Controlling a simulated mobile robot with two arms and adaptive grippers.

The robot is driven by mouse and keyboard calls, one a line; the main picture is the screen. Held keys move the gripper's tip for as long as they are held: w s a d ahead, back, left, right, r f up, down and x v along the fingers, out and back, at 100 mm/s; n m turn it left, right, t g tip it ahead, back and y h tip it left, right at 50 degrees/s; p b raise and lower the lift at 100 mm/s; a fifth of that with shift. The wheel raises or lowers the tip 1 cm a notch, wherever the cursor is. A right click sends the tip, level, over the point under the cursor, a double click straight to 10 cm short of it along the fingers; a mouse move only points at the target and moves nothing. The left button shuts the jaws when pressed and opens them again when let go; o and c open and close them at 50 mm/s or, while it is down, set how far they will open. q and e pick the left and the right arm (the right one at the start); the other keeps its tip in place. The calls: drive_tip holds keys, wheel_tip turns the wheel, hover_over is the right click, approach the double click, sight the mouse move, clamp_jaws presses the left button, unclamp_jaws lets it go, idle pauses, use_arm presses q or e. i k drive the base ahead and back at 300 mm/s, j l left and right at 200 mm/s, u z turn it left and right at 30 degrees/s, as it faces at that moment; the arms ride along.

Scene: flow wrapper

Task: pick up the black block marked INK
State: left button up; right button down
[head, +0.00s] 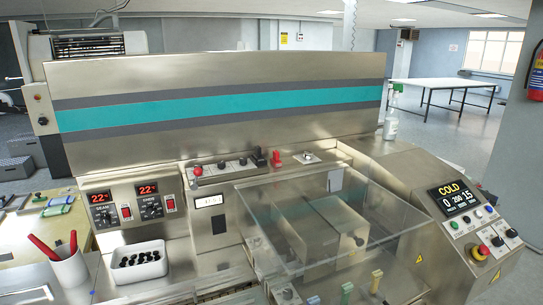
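No block with a readable INK mark shows in the head view. A small black upright piece (259,157) stands on the ledge of the steel machine, left of a red piece (276,159); any lettering on it is too small to read. Several small black pieces (139,257) lie in a white tray at the lower left, also with no readable marks. Neither of my grippers is in view.
A white cup (71,275) with red sticks stands left of the tray. A clear cover (300,225) spans the machine's middle. A control box (459,215) with a COLD display stands right. A bottle (391,119) stands behind it.

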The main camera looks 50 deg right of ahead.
sight(257, 156)
drive_tip(key=z, duration=0.45)
drive_tip(key=l+z, duration=0.15)
drive_tip(key=z, duration=0.35)
drive_tip(key=l+z, duration=0.1)
drive_tip(key=z, duration=0.35)
drive_tip(key=k+l, duration=0.05)
